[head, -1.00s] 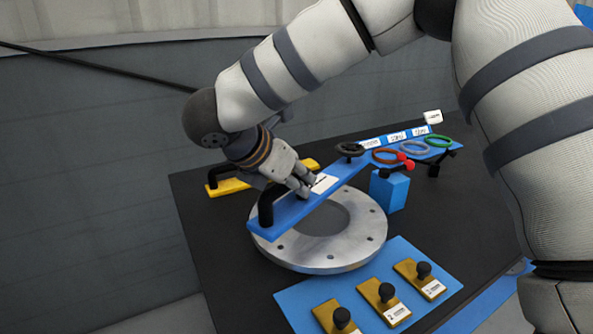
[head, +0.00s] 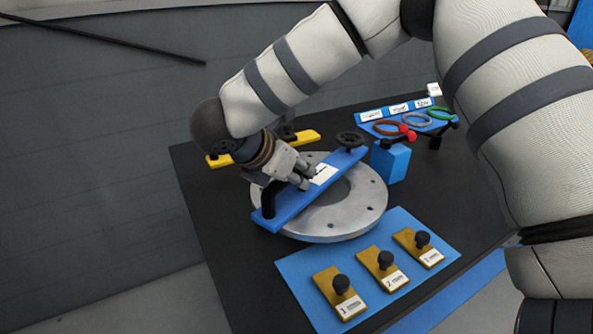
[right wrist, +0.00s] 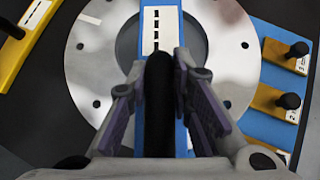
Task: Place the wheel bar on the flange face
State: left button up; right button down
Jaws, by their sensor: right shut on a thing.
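The wheel bar (head: 331,175) is a long blue bar with a white label, a black handwheel (head: 350,139) at its far right end and a black upright handle at its near left end. It spans the grey flange face (head: 368,206), a round metal ring with bolt holes, in the head view. It looks level and very low over the ring; I cannot tell whether it touches. My right gripper (head: 304,178) is shut on the bar's black grip, which runs between the fingers in the right wrist view (right wrist: 160,95). The flange (right wrist: 232,45) shows on both sides there. My left gripper is out of view.
A yellow bar (head: 305,137) lies behind the flange. A blue block (head: 391,162) with a red-tipped lever stands to its right. A blue panel (head: 292,268) with yellow knobbed plates lies in front. Coloured rings (head: 440,113) sit on a rack at the back right.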

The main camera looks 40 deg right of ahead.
jog(key=shift+f, duration=0.4)
jog(key=c, duration=1.4)
grip_release()
jog(key=shift+o, duration=0.3)
jog(key=shift+f, duration=0.15)
